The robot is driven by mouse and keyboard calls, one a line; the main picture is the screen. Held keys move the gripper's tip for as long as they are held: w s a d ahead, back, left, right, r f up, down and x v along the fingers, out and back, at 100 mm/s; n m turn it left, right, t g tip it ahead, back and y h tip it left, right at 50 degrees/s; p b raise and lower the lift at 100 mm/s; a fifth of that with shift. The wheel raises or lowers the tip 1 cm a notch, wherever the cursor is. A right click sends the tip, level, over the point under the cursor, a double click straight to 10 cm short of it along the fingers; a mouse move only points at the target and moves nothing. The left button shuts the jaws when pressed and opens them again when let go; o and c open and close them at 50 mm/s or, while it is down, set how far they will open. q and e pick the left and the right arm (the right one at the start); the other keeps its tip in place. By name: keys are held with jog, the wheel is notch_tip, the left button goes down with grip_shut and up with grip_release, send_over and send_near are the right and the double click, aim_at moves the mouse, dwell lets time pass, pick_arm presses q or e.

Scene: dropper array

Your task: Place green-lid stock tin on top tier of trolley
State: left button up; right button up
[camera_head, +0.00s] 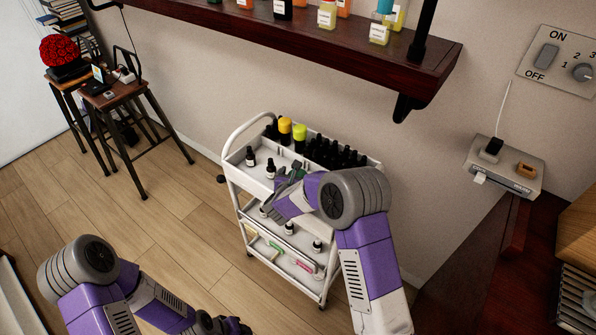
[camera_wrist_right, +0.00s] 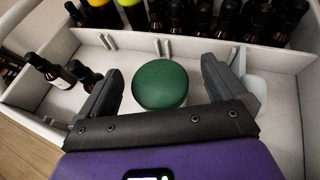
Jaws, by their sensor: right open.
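The green-lid stock tin (camera_wrist_right: 160,84) shows in the right wrist view as a round dark green lid seen from above. It is between the fingers of my right gripper (camera_wrist_right: 163,88), over the floor of the trolley's top tier; the lid hides its body. The right gripper is open, with a gap on both sides of the lid. In the head view my right gripper (camera_head: 285,185) is over the top tier of the white trolley (camera_head: 236,158), and my arm covers part of it. My left gripper (camera_head: 228,325) is low at the bottom edge, its fingers unclear.
Dark bottles (camera_head: 335,153) fill the top tier's back right, beside yellow-capped bottles (camera_head: 285,128). Small dropper bottles (camera_head: 270,168) stand at its left. A wall shelf (camera_head: 320,38) with bottles hangs above.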

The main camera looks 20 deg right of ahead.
jog(key=p+v, duration=0.1)
jog(key=v, duration=1)
jog(key=shift+r+p, duration=0.2)
jog(key=shift+p, duration=0.1)
jog(key=shift+w, duration=0.1)
